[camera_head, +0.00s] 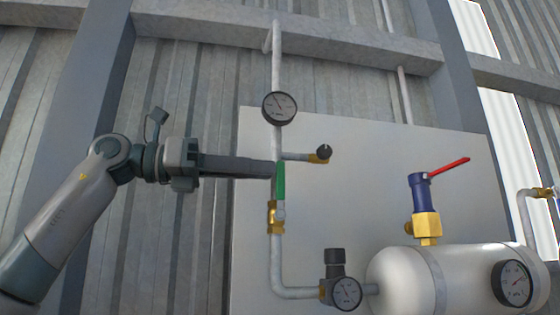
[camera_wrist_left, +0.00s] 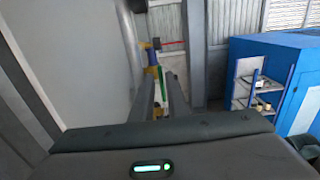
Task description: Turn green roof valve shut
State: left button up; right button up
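The green valve handle (camera_head: 281,182) stands upright along the vertical pipe, above its brass valve body (camera_head: 275,217). My left gripper (camera_head: 276,170) reaches in from the left, with its fingertips at the upper part of the handle. In the left wrist view, the green handle (camera_wrist_left: 161,82) shows between the two fingers of my left gripper (camera_wrist_left: 161,77), which stand apart with a gap visible. Whether one finger touches the handle is too small to tell. My right gripper is in neither view.
A pressure gauge (camera_head: 280,108) sits above the handle, and a small black-knobbed brass valve (camera_head: 321,154) is to its right. A regulator (camera_head: 335,280), a white tank (camera_head: 405,280) and a red-lever valve (camera_head: 427,205) are lower right. A blue cabinet (camera_wrist_left: 262,60) shows in the wrist view.

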aim_at(280, 200)
pick_arm(q)
jog(key=d, duration=0.1)
jog(key=d+p, duration=0.1)
jog(key=d, duration=0.1)
jog(key=shift+w+d+r, duration=0.1)
jog(key=shift+w+d, duration=0.15)
jog(key=shift+d, duration=0.1)
jog(key=shift+w+d, duration=0.15)
jog(key=shift+d, duration=0.25)
jog(key=shift+c, duration=0.6)
grip_shut()
dwell(0.5)
